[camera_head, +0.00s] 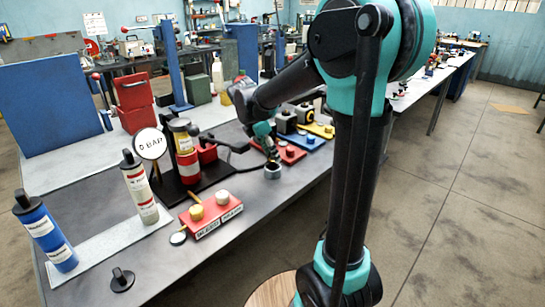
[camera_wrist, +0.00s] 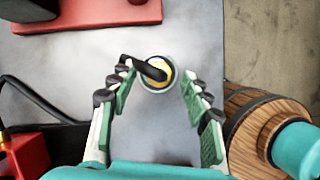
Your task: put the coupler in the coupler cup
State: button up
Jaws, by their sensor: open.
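A black coupler (camera_wrist: 150,70) with a yellow face or ring around its lower end sits within the grey rim of the round coupler cup (camera_wrist: 144,84) in the wrist view. Its black arm leans out over the rim to the upper left. In the head view the grey cup (camera_head: 273,172) stands on the bench near its right edge, and the dark coupler shows just above it. My gripper (camera_wrist: 155,92) is open, its green-padded fingers spread to either side of the cup and apart from the coupler. How deep the coupler sits is hard to tell.
Red, blue and yellow plates (camera_head: 290,153) lie behind the cup. The gauge stand (camera_head: 152,144) and a red block with knobs (camera_head: 211,214) are to the left. A black hose (camera_wrist: 40,103) lies on the bench. A wooden barrel-like piece (camera_wrist: 252,112) is beyond the bench edge.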

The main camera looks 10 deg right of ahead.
jog(key=v, duration=1)
jog(key=shift+o, duration=0.4)
dwell(0.7)
